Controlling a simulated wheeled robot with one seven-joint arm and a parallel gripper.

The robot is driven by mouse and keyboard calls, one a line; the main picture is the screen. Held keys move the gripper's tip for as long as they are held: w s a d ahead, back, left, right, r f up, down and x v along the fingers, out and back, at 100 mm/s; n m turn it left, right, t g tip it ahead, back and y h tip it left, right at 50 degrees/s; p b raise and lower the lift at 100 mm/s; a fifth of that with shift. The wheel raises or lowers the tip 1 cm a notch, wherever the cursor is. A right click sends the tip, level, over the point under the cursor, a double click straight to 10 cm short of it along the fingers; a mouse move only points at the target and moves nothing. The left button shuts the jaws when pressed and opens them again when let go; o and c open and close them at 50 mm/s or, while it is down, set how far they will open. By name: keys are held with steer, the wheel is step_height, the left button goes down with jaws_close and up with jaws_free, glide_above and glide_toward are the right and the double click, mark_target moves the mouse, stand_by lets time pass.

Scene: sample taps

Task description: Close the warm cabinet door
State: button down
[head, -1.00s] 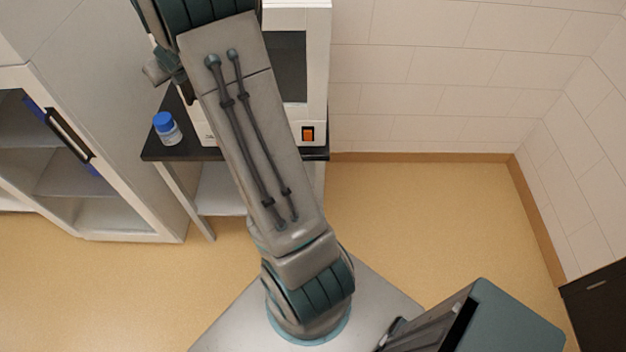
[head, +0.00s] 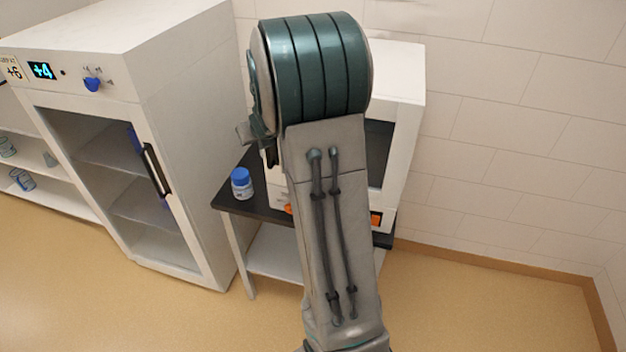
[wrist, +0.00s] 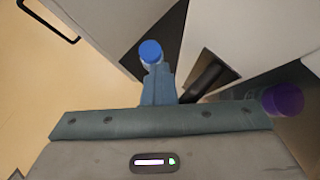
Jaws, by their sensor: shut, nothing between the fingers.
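The warm cabinet appears to be the white box (head: 402,90) on the black-topped stand, with a dark window and an orange switch. My arm covers much of its front in the head view, so I cannot tell how far its door stands open. In the wrist view a white panel with a dark glassy area (wrist: 295,130) lies close on the right, and a purple cap shows there. My gripper (wrist: 158,78) is shut and empty, its fingers pointing at the gap between the two cabinets. In the head view the fingers are hidden behind my arm.
A blue-capped bottle (head: 241,184) stands on the black stand top (head: 228,197) and shows just beyond my fingertips in the wrist view (wrist: 150,52). A tall glass-doored cabinet (head: 190,115) reading +4 stands at left. Floor in front is clear.

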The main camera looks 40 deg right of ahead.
steer(key=s+a+r+p, duration=0.5)
steer(key=s+a+r, duration=0.1)
steer(key=a+r, duration=0.1)
steer(key=shift+s+a+p, duration=0.15)
steer(key=shift+a+p, duration=0.15)
steer(key=shift+a, duration=0.4)
